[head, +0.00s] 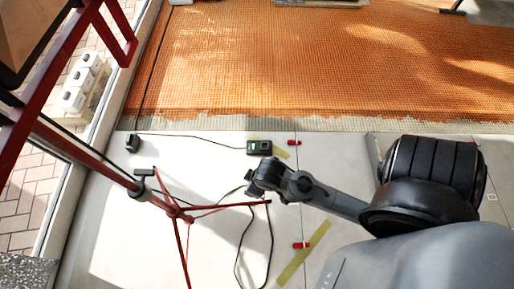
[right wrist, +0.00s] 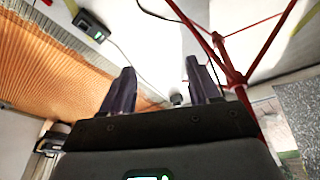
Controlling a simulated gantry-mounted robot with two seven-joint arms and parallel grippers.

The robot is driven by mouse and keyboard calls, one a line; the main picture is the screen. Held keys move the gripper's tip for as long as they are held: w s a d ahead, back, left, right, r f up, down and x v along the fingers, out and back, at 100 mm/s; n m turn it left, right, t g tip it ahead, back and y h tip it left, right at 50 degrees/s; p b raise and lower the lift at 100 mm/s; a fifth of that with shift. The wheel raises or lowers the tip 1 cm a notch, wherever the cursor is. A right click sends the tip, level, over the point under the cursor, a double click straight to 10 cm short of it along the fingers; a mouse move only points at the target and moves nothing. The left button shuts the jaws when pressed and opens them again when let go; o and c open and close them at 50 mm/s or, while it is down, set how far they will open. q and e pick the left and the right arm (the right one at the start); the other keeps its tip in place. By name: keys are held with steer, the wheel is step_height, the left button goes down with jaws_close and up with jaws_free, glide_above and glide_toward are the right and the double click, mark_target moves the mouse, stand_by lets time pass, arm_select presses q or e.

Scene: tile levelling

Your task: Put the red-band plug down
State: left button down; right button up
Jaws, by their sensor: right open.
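My right gripper (head: 254,186) is over the pale tiles in the middle of the head view. In the right wrist view its two fingers (right wrist: 158,90) are apart, with nothing seen held between them. A black cable (head: 240,240) runs on the floor up to beside this gripper; its end there is hidden or too small to tell. A small black block (head: 133,143) stands on the tiles at the left, and it shows beyond the fingertips in the right wrist view (right wrist: 177,98). I cannot make out a red band on any plug. My left gripper is not in view.
A red tripod (head: 176,212) stands close left of the gripper. A black box with a green display (head: 260,147) lies beyond it, cabled to the block. Small red pieces (head: 301,245) and yellow strips (head: 303,252) lie on the tiles. Orange matting (head: 300,60) covers the back.

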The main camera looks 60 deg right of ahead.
step_height(320, 180, up, 5)
steer(key=s+a+n, duration=0.1)
steer(key=s+a, duration=0.1)
steer(key=shift+s+r+y, duration=0.15)
steer(key=shift+r+y, duration=0.05)
steer(key=shift+y, duration=0.1)
steer(key=shift+a+r, duration=0.1)
